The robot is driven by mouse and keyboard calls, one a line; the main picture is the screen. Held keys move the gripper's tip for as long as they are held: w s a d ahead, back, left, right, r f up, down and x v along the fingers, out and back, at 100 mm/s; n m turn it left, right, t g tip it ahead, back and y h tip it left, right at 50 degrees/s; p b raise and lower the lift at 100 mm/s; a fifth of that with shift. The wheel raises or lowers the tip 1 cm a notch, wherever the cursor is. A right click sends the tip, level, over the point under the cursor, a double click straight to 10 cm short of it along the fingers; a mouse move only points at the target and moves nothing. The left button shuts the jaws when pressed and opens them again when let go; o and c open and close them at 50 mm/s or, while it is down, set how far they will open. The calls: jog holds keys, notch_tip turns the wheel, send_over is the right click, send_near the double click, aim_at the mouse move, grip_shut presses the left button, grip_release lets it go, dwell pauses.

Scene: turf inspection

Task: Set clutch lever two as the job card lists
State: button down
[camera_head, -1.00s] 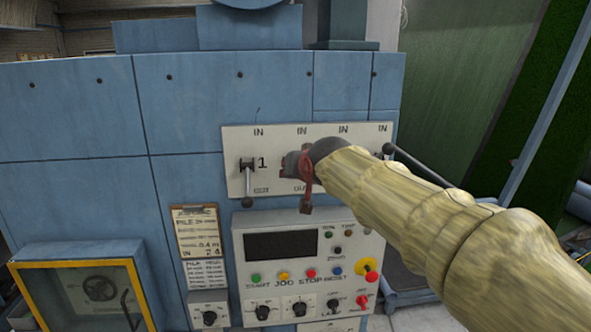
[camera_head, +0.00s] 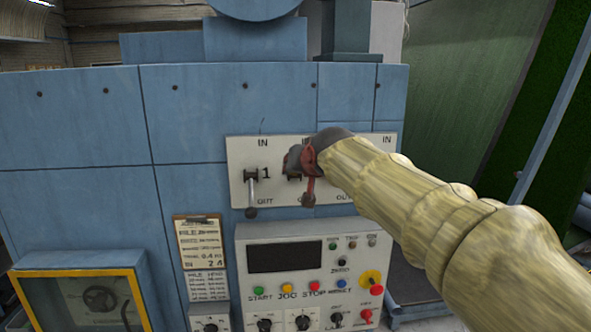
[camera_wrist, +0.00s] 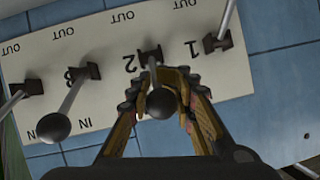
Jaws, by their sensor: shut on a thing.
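The white lever plate (camera_head: 240,150) is on the blue machine, with IN marked along the top and OUT along the bottom. My gripper (camera_head: 305,165) is at lever two and hides much of it in the head view. In the wrist view, which is upside down, my gripper (camera_wrist: 160,108) is shut on clutch lever two (camera_wrist: 160,103); its dark knob is between the jaws, sticking out towards the camera and slightly to the IN side. The job card (camera_head: 200,243) hangs on a clipboard; its bottom line seems to read "IN 2 4", the rest is too small.
Lever one (camera_head: 251,195) hangs down towards OUT, close to the left of my gripper. Lever three (camera_wrist: 65,105) leans towards IN in the wrist view. A control panel (camera_head: 310,275) with buttons is below the plate. A yellow-framed window (camera_head: 75,272) is at lower left.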

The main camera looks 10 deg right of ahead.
jog(key=shift+d+r, duration=0.1)
jog(key=shift+r, duration=0.75)
jog(key=c, duration=1.6)
grip_release()
jog(key=shift+o, duration=0.2)
jog(key=shift+s, duration=0.1)
jog(key=f+v, duration=0.1)
jog(key=v, duration=1)
jog(key=shift+s, duration=0.3)
jog(key=shift+f, duration=0.15)
